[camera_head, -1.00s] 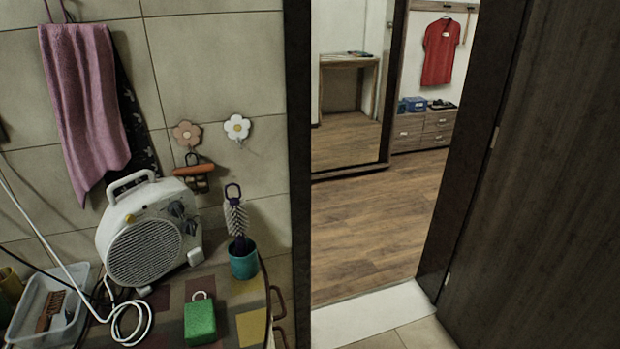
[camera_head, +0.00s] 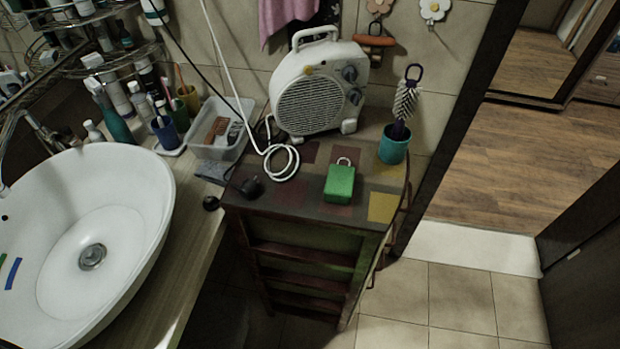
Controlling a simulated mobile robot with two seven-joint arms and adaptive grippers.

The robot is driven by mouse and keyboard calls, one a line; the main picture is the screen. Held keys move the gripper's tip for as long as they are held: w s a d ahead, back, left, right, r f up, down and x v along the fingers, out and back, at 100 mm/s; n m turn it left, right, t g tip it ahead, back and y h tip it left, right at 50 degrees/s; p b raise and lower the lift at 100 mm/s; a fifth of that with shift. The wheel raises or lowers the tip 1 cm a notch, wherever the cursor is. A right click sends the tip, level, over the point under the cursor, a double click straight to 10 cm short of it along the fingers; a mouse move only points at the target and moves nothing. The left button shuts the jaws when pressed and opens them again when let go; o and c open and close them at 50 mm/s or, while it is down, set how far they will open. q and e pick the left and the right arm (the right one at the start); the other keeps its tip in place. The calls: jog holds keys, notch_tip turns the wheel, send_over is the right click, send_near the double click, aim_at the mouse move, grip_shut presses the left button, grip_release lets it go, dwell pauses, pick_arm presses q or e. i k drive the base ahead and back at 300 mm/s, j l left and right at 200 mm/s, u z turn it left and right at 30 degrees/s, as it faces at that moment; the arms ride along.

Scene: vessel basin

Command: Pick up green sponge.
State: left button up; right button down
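The green sponge (camera_head: 340,184) is a small green block with a pale loop at its top. It sits on the patterned top of a small wooden cabinet (camera_head: 293,206), near the front edge. Nothing is touching it from above. Neither of my grippers shows in the head view.
A white fan heater (camera_head: 318,90) stands behind the sponge, with a coiled white cable (camera_head: 281,163) to the left. A teal cup (camera_head: 393,146) holding a brush (camera_head: 405,100) is to the right. A clear bin (camera_head: 216,118) and white basin (camera_head: 130,222) are left. Floor (camera_head: 460,300) is clear at right.

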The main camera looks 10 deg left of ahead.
aim_at(339, 184)
jog(key=k+l+u, duration=0.1)
jog(key=l+u, duration=0.4)
jog(key=k+l+u, duration=0.15)
jog(key=l+u, duration=0.3)
jog(key=j, duration=0.1)
